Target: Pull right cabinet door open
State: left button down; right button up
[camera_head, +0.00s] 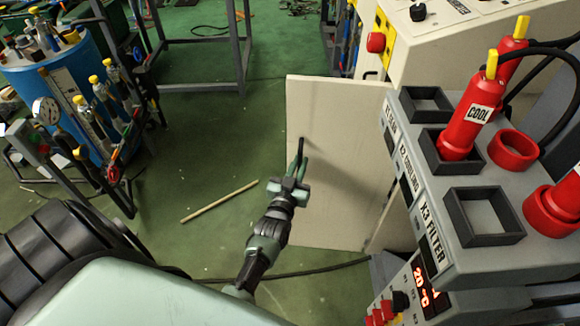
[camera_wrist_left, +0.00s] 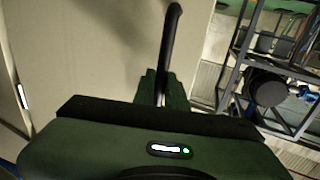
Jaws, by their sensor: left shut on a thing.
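The cabinet door (camera_head: 335,190) is a plain beige panel left of the grey and cream bench unit, and it stands out from the unit into the floor space. Its black bar handle (camera_head: 301,150) is near the panel's left edge. My left gripper (camera_head: 297,172) is shut on the handle, at its lower part. In the left wrist view, the handle (camera_wrist_left: 170,45) rises from between my gripper fingers (camera_wrist_left: 161,90), with the beige door (camera_wrist_left: 85,55) filling the left side. The inside of the cabinet is hidden. My right gripper is not in view.
A grey rack (camera_head: 470,260) with red bottles (camera_head: 470,115) is at the right. A blue drum (camera_head: 75,85) and tool stand are at the left. A wooden stick (camera_head: 218,201) and a dark cable lie on the green floor, otherwise mostly clear left of the door.

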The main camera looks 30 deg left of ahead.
pick_arm(q)
jog(key=shift+r, duration=0.1)
jog(key=c, duration=1.5)
grip_release()
jog(key=shift+d, duration=0.15)
jog(key=shift+o, duration=0.2)
jog(key=p+v, duration=0.3)
jog(key=v, duration=0.4)
jog(key=shift+s+d, duration=0.15)
jog(key=shift+s, duration=0.2)
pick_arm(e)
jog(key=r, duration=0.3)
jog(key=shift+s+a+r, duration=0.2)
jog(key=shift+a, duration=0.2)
